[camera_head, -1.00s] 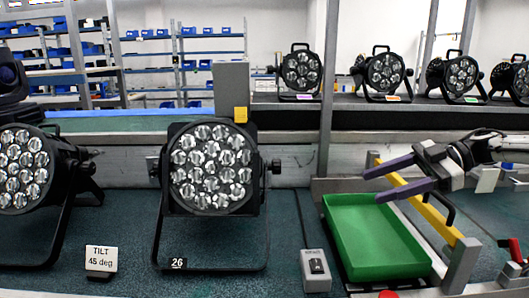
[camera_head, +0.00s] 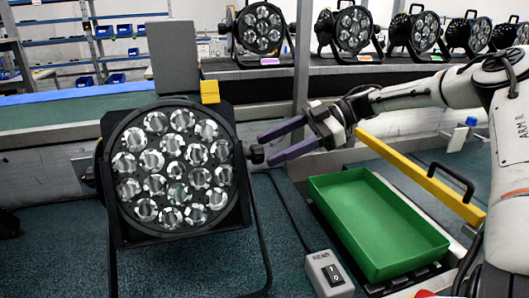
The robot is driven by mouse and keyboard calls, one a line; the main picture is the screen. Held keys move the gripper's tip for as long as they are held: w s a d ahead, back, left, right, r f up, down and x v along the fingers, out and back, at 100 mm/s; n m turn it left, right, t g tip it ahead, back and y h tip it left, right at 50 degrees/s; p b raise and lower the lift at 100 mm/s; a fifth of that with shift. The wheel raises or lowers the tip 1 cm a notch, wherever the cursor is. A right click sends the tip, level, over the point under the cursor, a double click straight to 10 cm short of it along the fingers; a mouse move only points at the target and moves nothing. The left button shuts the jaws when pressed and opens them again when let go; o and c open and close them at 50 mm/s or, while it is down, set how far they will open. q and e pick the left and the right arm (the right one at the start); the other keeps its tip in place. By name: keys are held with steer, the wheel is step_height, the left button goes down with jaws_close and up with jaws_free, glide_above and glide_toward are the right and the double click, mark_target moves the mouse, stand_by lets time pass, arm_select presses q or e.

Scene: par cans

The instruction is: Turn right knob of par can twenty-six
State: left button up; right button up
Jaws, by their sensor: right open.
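The par can (camera_head: 172,168), a black lamp with several round lenses, stands on its black stand on the teal surface, left of centre; its 26 label is not visible now. Its right knob (camera_head: 256,153) is a small black knob on the lamp's right side. My right gripper (camera_head: 268,146), with purple fingers, comes in from the right and is open. Its fingertips are at the knob, one a little above and one a little below it. Contact cannot be made out. My left gripper is not in view.
A green tray (camera_head: 424,236) lies right of the lamp, beside a yellow rail (camera_head: 408,170). A grey switch box (camera_head: 329,274) with a cable sits in front. A grey post (camera_head: 174,56) with a yellow block (camera_head: 209,91) stands behind the lamp. Several other lamps line the back shelf.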

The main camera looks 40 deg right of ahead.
mark_target(257, 154)
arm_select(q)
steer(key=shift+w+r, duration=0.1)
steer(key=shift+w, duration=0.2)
arm_select(e)
steer(key=shift+x, duration=1.3)
steer(key=c, duration=1)
steer(key=shift+r, duration=0.1)
steer(key=shift+c, duration=0.2)
